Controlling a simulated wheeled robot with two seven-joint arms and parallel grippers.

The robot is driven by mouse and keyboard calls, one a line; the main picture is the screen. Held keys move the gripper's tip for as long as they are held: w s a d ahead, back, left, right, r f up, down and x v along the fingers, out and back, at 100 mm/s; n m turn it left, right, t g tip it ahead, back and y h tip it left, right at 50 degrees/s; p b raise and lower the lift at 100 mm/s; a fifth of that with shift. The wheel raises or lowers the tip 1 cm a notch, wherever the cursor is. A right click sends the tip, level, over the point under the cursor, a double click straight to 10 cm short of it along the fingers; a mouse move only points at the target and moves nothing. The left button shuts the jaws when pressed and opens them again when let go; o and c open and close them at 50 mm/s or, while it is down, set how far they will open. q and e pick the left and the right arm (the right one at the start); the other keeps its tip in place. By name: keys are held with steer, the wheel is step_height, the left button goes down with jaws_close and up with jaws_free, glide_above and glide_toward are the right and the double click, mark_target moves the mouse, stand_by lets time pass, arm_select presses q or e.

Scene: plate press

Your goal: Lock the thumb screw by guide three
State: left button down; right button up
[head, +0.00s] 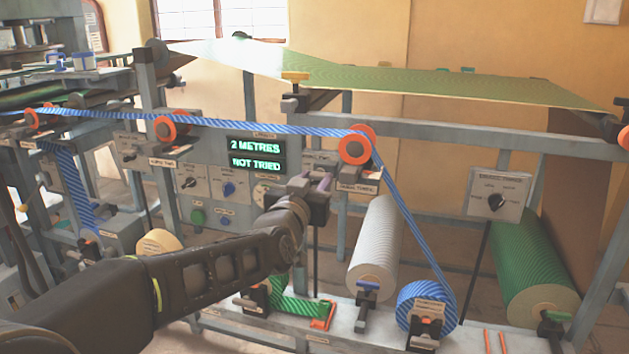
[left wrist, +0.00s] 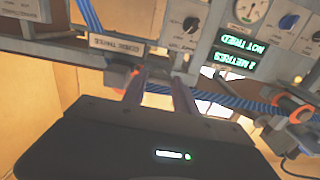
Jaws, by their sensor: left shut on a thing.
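Guide three is the orange-rimmed roller (head: 357,145) with the blue striped web running over it. Its name plate (head: 357,188) sits just below and also shows, upside down, in the left wrist view (left wrist: 117,48). My left gripper (head: 322,184) is at the left of that plate, fingers pointing at the frame. In the left wrist view the fingers (left wrist: 158,82) reach to a spot beside the plate. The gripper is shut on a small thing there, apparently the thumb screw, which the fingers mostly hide. I cannot tell how far it is turned. My right gripper is not in view.
A display (head: 256,155) reads "2 METRES" and "NOT TRIED". The blue web (head: 260,125) runs close above my gripper. A white roll (head: 375,245), a blue striped roll (head: 427,308) and a green roll (head: 535,265) stand below and right. Another guide roller (head: 166,128) is left.

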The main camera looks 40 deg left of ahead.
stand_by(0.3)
arm_select(q)
steer(key=c, duration=1)
jaws_free()
steer(key=shift+o, duration=0.2)
steer(key=v, duration=0.7)
steer(key=shift+s+d+p, duration=0.15)
steer(key=shift+s+p, duration=0.25)
steer(key=shift+p, duration=0.05)
